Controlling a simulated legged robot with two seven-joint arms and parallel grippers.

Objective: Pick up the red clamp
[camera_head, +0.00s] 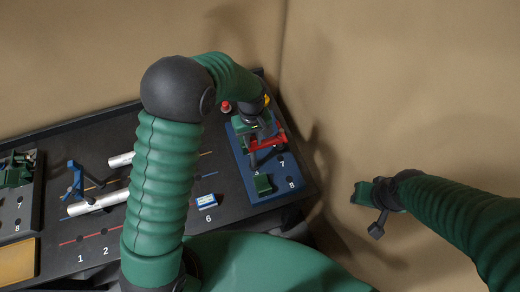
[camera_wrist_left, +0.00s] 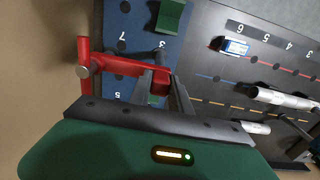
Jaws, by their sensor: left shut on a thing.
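The red clamp (camera_wrist_left: 120,65) shows in the left wrist view with its bar running between the two dark fingers of my left gripper (camera_wrist_left: 163,84). The fingers are shut on the end of the bar, and the clamp's upright red post stands out to the left. In the head view the red clamp (camera_head: 270,139) is at my left gripper (camera_head: 254,148), over the blue board. I cannot tell whether the clamp touches the board. My right gripper (camera_head: 368,210) is off to the right, away from the table, and its jaw opening is unclear.
The blue board (camera_head: 254,182) carries a green block (camera_head: 263,185) near its front. A small blue-and-white box (camera_head: 206,200) lies left of it. Silver tubes (camera_head: 97,203) and a blue clamp (camera_head: 75,180) are farther left on the dark table. A red button (camera_head: 226,106) is behind.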

